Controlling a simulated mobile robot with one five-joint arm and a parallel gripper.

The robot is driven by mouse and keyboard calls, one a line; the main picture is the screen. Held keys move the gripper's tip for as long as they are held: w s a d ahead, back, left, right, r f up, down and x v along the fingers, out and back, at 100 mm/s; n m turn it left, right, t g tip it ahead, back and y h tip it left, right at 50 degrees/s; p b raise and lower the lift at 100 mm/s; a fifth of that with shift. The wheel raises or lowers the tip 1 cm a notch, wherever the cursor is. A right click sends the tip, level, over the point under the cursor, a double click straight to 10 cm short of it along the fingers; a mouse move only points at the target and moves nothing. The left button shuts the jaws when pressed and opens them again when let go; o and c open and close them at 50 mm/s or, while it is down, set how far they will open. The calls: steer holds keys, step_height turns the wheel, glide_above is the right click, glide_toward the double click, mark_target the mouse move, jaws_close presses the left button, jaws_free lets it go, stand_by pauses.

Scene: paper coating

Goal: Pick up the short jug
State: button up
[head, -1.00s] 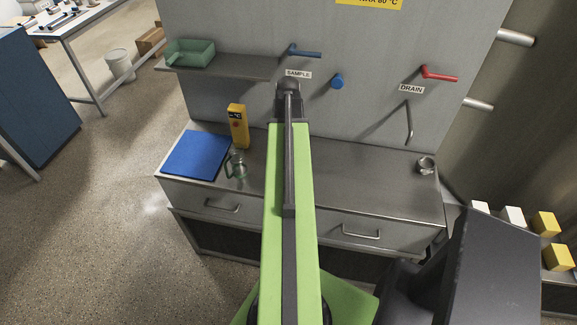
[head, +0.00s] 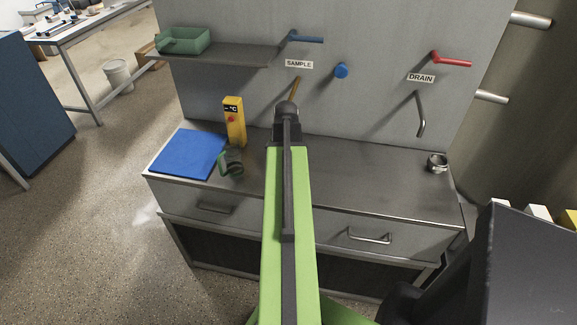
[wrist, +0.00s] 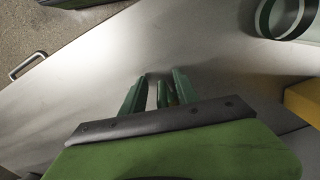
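A small glass-like jug (head: 236,164) with a greenish handle stands upright on the steel counter, beside the blue mat and in front of the yellow meter. In the wrist view a round rim with a green band, seemingly this jug (wrist: 262,20), is cut off at the top right. My gripper (wrist: 162,78) shows its two green fingers apart over bare counter, with nothing clearly held between them. It is apart from the jug. In the head view my green arm hides the gripper.
The yellow meter (head: 235,122) stands close behind the jug and shows at the wrist view's right edge (wrist: 304,100). The blue mat (head: 188,153) lies left. A small metal cup (head: 437,163) stands far right under the drain spout. The counter's middle (head: 360,175) is clear.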

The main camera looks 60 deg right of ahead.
steer(key=shift+f, duration=0.15)
steer(key=shift+c, duration=0.5)
jaws_close()
stand_by(0.8)
